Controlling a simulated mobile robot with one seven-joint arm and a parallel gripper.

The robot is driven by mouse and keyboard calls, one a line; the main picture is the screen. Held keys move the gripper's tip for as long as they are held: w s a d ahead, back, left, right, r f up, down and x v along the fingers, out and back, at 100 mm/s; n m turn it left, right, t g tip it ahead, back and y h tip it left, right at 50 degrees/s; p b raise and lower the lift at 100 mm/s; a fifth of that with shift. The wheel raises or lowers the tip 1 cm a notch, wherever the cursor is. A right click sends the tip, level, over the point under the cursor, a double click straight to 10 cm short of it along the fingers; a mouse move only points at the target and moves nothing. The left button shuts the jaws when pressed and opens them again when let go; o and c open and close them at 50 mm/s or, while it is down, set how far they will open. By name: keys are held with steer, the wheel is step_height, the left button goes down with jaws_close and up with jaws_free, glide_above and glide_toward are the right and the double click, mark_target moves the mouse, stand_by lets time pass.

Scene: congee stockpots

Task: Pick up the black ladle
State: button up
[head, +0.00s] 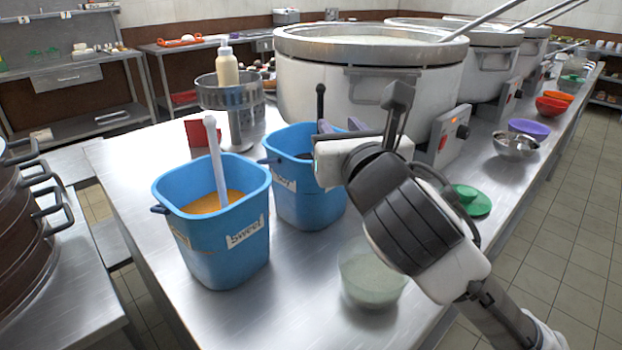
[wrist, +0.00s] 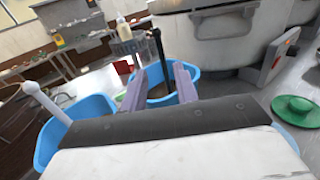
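The black ladle (head: 320,104) stands in the rear blue bucket (head: 304,205), its handle rising above the rim; its lower end is hidden. In the wrist view the black ladle (wrist: 158,46) appears between and beyond my two purple-grey fingers. My gripper (head: 341,126) is over the right side of that bucket, just right of the handle. It is open and nothing shows held in it. The fingers of my gripper (wrist: 160,80) point toward the ladle handle. I cannot tell whether either finger touches it.
A front blue bucket (head: 226,255) labelled "Sweet" holds orange liquid and a white ladle (head: 215,155). A perforated metal container (head: 240,110) with a bottle stands behind. Large stockpots (head: 370,90) line the back. A glass bowl (head: 370,275) and green lid (head: 470,203) sit near my arm.

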mark_target(321, 106)
steer(key=shift+p+x, duration=3.7)
steer(key=shift+p, duration=3.55)
steer(key=shift+f+p+x, duration=0.15)
steer(key=shift+p+x, duration=0.6)
steer(key=shift+x, duration=0.55)
steer(key=shift+f+p+x, duration=0.15)
steer(key=shift+p+x, duration=0.6)
steer(key=shift+x, duration=0.6)
steer(key=shift+a, duration=0.1)
jaws_close()
steer(key=shift+s, duration=0.1)
